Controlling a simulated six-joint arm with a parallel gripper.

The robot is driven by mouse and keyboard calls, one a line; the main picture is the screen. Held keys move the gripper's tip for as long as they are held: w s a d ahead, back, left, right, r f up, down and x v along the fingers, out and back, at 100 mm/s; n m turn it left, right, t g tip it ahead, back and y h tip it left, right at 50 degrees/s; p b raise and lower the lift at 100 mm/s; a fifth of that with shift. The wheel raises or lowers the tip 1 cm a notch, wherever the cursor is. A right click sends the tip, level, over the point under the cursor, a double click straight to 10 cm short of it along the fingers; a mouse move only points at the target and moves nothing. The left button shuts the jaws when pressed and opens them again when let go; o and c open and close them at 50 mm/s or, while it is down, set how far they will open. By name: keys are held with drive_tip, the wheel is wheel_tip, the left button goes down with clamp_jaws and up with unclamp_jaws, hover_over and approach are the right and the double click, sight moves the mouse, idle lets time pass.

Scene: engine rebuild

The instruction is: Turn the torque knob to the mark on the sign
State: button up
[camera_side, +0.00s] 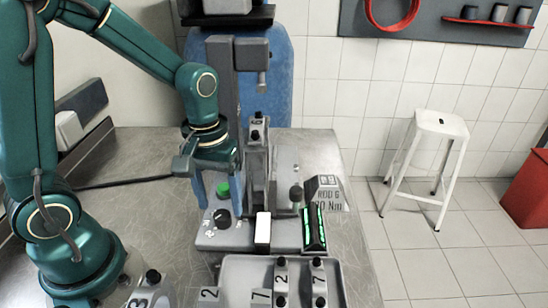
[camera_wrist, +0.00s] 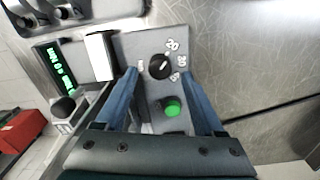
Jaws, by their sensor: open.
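The black torque knob (camera_side: 222,217) sits on a grey control panel (camera_side: 205,238), in front of a green button (camera_side: 223,190). In the wrist view the knob (camera_wrist: 159,67) has white numbers around its right side, with 20 the clearest. Its white pointer line seems to aim to the upper right, near the 20. My gripper (camera_side: 219,204) is open above the panel. In the wrist view its blue fingers (camera_wrist: 162,76) lie on either side of the knob, with nothing between them gripped. The sign (camera_side: 326,193) at the panel's right reads "ROD 6" and a number ending in "0 Nm".
A display with green characters (camera_side: 314,228) and a white block (camera_side: 262,230) stand on the panel, right of the knob. A tall grey press-like stand (camera_side: 222,80) rises behind. Numbered parts (camera_side: 281,275) lie in a grey tray in front.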

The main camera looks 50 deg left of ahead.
sight(223, 219)
drive_tip(key=shift+f, duration=1.4)
clamp_jaws()
drive_tip(key=shift+m, duration=0.4)
drive_tip(key=m, duration=0.4)
drive_tip(key=shift+m, duration=0.3)
drive_tip(key=m, duration=0.4)
drive_tip(key=shift+m, duration=0.3)
